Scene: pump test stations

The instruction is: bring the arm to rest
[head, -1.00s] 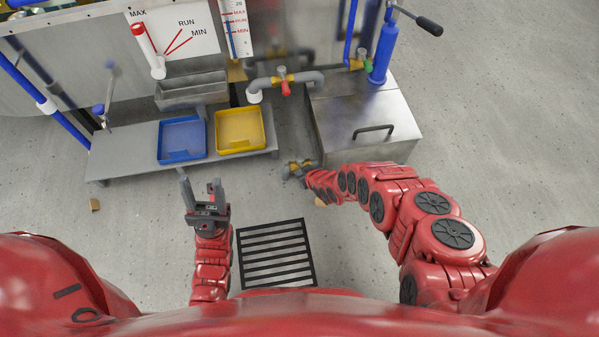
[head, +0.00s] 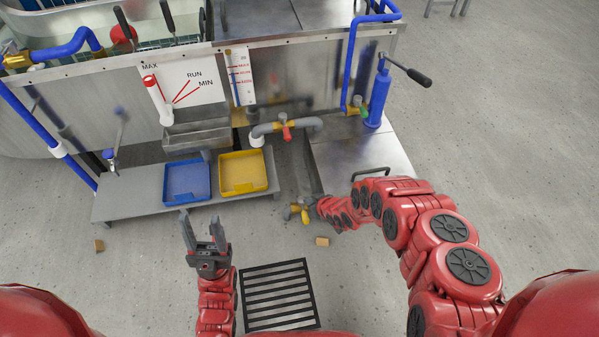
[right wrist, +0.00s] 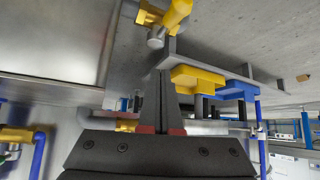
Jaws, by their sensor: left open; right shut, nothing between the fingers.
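My left gripper (head: 200,222) is open and empty over the floor, in front of the grey bench with the trays, in the head view. My right arm (head: 425,235) reaches forward from the right, bent, its far end low in front of the steel box. My right gripper is hard to make out there. In the right wrist view, the right gripper's fingers (right wrist: 160,97) are shut together with nothing between them. A yellow valve (head: 299,213) shows just left of that arm's far end; whether they touch I cannot tell.
A blue tray (head: 187,199) and a yellow tray (head: 243,190) sit on the low grey bench (head: 125,205). The steel box (head: 345,160) carries a blue hand pump (head: 379,95). Small blocks (head: 321,241) (head: 99,245) and a floor grate (head: 277,294) lie nearby. Floor at right is clear.

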